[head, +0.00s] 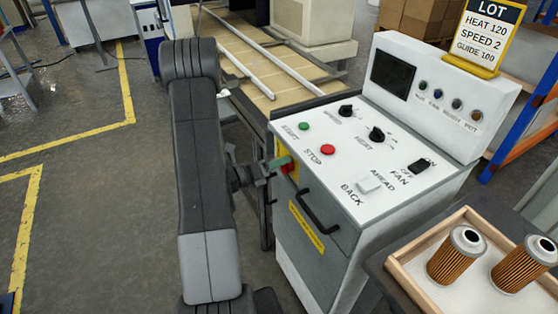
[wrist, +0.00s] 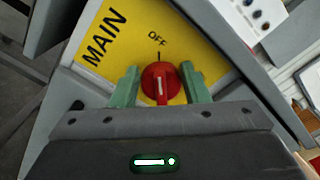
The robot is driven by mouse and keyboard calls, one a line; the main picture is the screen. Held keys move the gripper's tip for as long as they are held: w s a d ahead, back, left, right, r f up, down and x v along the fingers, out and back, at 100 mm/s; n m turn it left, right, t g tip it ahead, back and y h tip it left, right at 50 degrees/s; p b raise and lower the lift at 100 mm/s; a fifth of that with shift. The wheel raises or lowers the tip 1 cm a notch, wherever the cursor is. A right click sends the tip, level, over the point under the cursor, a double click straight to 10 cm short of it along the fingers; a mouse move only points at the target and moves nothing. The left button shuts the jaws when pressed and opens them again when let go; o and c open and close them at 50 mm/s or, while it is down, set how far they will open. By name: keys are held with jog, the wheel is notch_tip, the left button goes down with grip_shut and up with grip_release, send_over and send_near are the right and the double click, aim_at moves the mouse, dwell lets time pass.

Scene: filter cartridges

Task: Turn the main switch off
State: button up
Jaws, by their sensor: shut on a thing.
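The main switch is a red rotary knob (wrist: 160,80) on a yellow plate (wrist: 112,22) marked MAIN and OFF in the wrist view. A white line on the knob lies roughly along the direction of the tick under OFF. My gripper (wrist: 160,88) has its green fingers on either side of the knob and is shut on it. In the head view my gripper (head: 282,163) is at the upper left of the control cabinet's front (head: 320,235). It hides most of the switch there.
A black handle (head: 318,212) sticks out from the cabinet front, close to my gripper. The sloped panel above carries a green START button (head: 303,126), a red STOP button (head: 328,149), knobs and rocker switches. A tray (head: 415,290) of filter cartridges stands at the right.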

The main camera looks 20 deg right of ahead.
dwell(0.4)
jog(key=o, duration=1)
jog(key=shift+c, duration=0.2)
jog(key=shift+a, duration=0.1)
jog(key=s+a+b, duration=0.1)
jog(key=a, duration=1.2)
jog(key=shift+a, duration=0.35)
jog(key=shift+d, duration=0.1)
jog(key=w+d+p, duration=0.1)
jog(key=d, duration=1.2)
jog(key=shift+d, duration=0.35)
